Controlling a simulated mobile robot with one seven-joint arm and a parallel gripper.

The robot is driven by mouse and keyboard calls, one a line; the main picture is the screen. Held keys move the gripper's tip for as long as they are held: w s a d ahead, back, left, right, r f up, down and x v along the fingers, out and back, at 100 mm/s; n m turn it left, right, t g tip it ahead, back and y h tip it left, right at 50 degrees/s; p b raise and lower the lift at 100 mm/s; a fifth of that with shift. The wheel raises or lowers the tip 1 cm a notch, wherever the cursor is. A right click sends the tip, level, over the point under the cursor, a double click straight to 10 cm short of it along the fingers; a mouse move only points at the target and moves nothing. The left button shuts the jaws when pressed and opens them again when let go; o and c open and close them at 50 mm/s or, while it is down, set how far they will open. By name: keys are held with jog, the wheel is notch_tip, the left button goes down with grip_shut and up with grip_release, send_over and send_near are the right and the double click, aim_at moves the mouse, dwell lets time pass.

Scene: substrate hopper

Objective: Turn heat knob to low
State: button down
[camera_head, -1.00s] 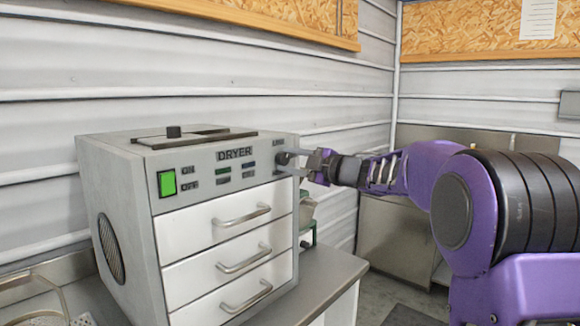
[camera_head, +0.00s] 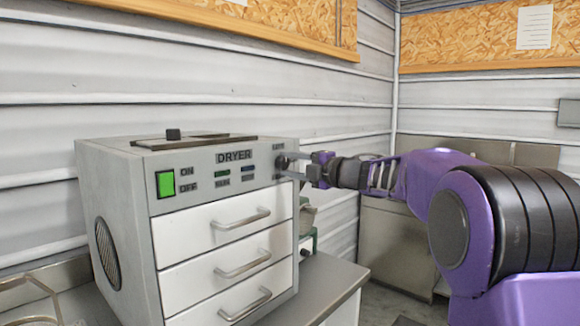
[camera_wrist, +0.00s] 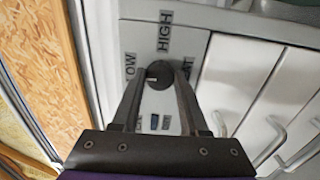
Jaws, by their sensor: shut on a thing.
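The heat knob (camera_head: 282,161) is a dark round knob at the right end of the front panel of the grey dryer (camera_head: 115,165). In the wrist view the knob (camera_wrist: 158,74) has a small white mark on its left side, on the side of the LOW label (camera_wrist: 130,66). The HIGH label (camera_wrist: 165,31) is above it and another label, partly covered, is at its right. My gripper (camera_head: 291,166) reaches in from the right and is shut on the knob, one finger on each side. In the wrist view the fingers (camera_wrist: 158,82) partly hide the panel.
The dryer has a lit green switch (camera_head: 165,184) and three white drawers (camera_head: 221,226) with protruding handles. It stands on a grey counter (camera_head: 335,277). A small green and grey device (camera_head: 307,240) is just right of the dryer, below my gripper. A ribbed wall is behind.

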jog(key=shift+c, duration=2.1)
grip_release()
jog(key=shift+s+d, duration=0.1)
jog(key=shift+d, duration=0.05)
jog(key=v, duration=1.7)
